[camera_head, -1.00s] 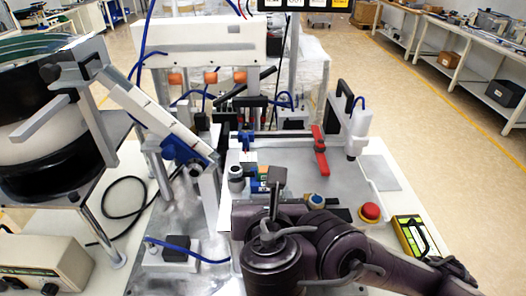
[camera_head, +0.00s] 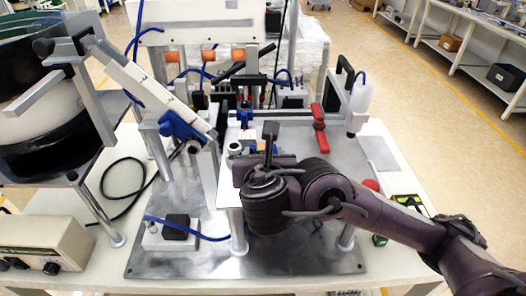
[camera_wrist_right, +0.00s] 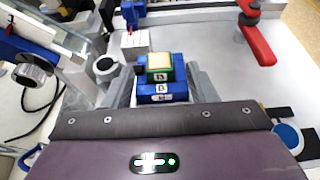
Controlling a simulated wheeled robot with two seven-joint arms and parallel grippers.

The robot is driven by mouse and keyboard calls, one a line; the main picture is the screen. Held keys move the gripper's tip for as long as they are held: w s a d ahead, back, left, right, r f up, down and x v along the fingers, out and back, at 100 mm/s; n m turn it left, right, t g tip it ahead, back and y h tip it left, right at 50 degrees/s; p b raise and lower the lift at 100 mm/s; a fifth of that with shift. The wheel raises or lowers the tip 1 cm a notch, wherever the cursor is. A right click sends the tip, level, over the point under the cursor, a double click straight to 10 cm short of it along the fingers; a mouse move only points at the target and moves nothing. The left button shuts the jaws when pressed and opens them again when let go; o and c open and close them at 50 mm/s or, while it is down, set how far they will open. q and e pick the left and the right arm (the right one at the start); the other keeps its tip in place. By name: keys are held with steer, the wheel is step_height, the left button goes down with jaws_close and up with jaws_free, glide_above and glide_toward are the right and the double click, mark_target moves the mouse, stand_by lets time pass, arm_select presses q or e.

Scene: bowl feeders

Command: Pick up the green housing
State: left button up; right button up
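My left gripper is not in view.
A red lever clamp (camera_head: 319,128) stands on the plate to the right, and a white cylinder (camera_head: 361,97) stands beyond it. A round metal part (camera_wrist_right: 105,66) is left of the holder. A sloping feeder rail (camera_head: 150,88) rises at the left. A red button (camera_head: 372,185) is at the right.

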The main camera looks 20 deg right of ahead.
steer(key=c, duration=1)
steer(key=shift+o, duration=0.2)
